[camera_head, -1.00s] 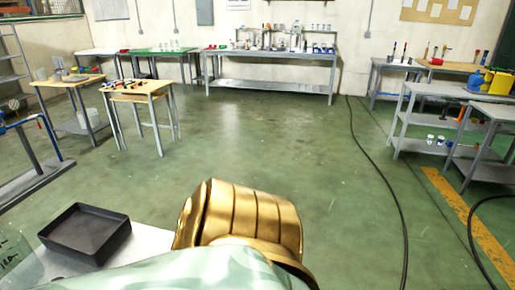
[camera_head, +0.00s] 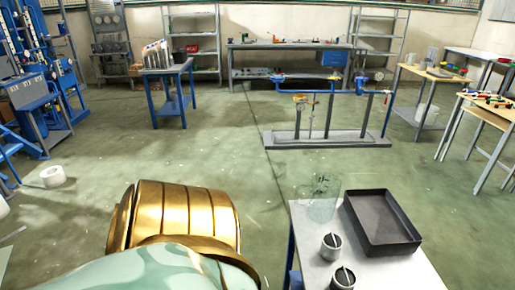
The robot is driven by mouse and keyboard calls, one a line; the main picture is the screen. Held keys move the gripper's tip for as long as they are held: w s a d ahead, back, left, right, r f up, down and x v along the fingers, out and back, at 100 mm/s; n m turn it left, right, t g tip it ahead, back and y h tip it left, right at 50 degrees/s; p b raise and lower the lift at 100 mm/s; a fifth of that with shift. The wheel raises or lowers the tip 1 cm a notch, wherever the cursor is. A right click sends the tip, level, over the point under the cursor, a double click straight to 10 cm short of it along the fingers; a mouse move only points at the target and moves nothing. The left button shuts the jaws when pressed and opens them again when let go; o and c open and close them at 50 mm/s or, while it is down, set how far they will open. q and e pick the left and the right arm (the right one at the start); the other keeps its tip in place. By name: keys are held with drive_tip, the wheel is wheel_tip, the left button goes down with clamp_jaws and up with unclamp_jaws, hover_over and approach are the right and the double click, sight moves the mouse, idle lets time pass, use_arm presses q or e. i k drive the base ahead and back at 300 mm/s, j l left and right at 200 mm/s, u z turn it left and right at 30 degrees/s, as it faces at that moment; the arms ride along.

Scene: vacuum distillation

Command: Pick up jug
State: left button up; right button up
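A clear, see-through vessel (camera_head: 322,198) stands at the far left corner of the near table. It may be the jug, but its outline is faint and I cannot make out a handle. Neither of my grippers is in view. Only a gold and pale green part of my own body shows at the bottom left, apart from the table.
The near table (camera_head: 312,262) also holds a black tray (camera_head: 382,222) and two small dark-topped pots (camera_head: 331,246) (camera_head: 343,279). A blue pipe rig (camera_head: 325,137) stands beyond it. A white roll (camera_head: 52,176) lies on the floor at left. The middle floor is open.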

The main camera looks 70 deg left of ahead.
sight(325, 187)
drive_tip(key=u, duration=1.75)
